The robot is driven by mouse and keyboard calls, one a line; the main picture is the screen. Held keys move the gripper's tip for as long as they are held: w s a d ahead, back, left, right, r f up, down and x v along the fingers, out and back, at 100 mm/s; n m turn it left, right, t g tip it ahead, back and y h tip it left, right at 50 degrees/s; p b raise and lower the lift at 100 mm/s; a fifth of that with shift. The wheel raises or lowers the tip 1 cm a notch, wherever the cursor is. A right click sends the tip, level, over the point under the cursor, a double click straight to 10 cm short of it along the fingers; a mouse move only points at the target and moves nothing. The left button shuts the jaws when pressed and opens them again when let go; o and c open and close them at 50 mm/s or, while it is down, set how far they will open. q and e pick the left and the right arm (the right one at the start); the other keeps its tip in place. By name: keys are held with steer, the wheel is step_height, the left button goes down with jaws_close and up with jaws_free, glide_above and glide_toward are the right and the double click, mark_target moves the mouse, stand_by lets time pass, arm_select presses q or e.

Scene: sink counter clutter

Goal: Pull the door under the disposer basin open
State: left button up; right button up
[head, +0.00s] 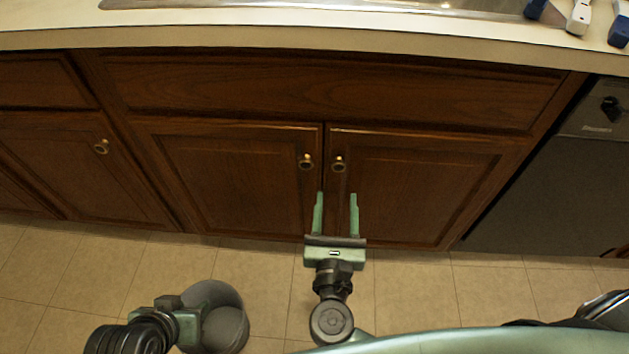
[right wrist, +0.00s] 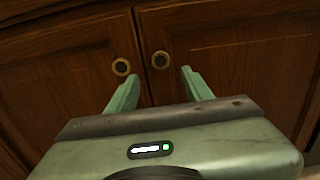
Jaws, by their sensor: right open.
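Two wooden doors stand side by side under the sink, a left door (head: 235,185) and a right door (head: 425,185), both shut. Each has a round brass knob near the middle seam: the left knob (head: 306,162) and the right knob (head: 338,164). I cannot tell which door is under the disposer basin. My right gripper (head: 337,196) is open and empty, in front of the seam and just below the knobs in the picture. In the right wrist view the right knob (right wrist: 160,60) is between the fingertips and the left knob (right wrist: 121,67) beside the left fingertip. My left gripper (head: 190,322) is low at left; its fingers are unclear.
A grey round container (head: 222,315) is by my left gripper; I cannot tell whether they touch. A dark dishwasher (head: 540,180) stands to the right. Another cabinet door (head: 80,160) is to the left. Tiled floor (head: 420,290) in front of the doors is mostly clear.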

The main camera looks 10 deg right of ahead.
mark_target(339, 169)
steer(key=x, duration=0.7)
steer(key=shift+w+d, duration=0.2)
steer(key=shift+w, duration=0.15)
jaws_close()
stand_by(1.1)
